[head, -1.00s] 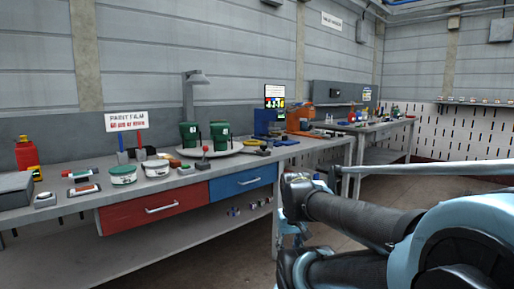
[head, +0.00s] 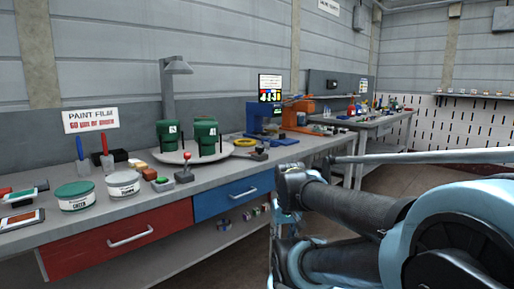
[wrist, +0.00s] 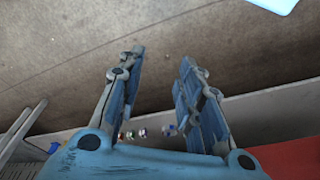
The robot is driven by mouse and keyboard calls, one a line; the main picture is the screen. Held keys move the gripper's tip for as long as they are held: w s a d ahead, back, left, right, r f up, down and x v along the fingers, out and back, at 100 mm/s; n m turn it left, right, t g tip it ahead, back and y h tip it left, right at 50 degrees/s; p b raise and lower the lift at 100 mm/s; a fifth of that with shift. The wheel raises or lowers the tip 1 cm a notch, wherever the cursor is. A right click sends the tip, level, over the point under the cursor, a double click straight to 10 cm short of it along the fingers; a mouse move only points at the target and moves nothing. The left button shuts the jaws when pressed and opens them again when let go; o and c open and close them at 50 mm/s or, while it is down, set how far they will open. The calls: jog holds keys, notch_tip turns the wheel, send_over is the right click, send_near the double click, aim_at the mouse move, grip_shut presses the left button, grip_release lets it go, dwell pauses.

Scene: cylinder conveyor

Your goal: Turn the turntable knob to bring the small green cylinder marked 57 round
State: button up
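A round pale turntable (head: 178,158) stands on the workbench in the head view. Two dark green cylinders stand upright on it, a left one (head: 167,133) and a right one (head: 205,132). Each has a small white mark on it, too small to read surely. My arm fills the head view's lower right.
Two labelled tubs, one green-lidded (head: 74,195) and one white (head: 123,184), stand left of the red-topped control. A dark small device (head: 260,153), a yellow ring (head: 244,142) and a blue machine (head: 262,120) are to the right. Red (head: 85,252) and blue (head: 213,200) drawers lie below.

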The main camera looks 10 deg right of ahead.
jog(key=shift+w+d, duration=0.1)
jog(key=shift+w, duration=0.2)
jog(key=shift+o, duration=1)
jog(key=o, duration=0.5)
notch_tip(320, 180, up, 2)
notch_tip(320, 180, up, 30)
jog(key=m+t, duration=0.2)
send_over(260, 147)
jog(key=s+a, duration=0.1)
jog(key=s, duration=0.6)
jog(key=shift+h, duration=0.3)
jog(key=x, duration=1.6)
jog(key=shift+w+f, duration=0.15)
jog(key=shift+w, duration=0.3)
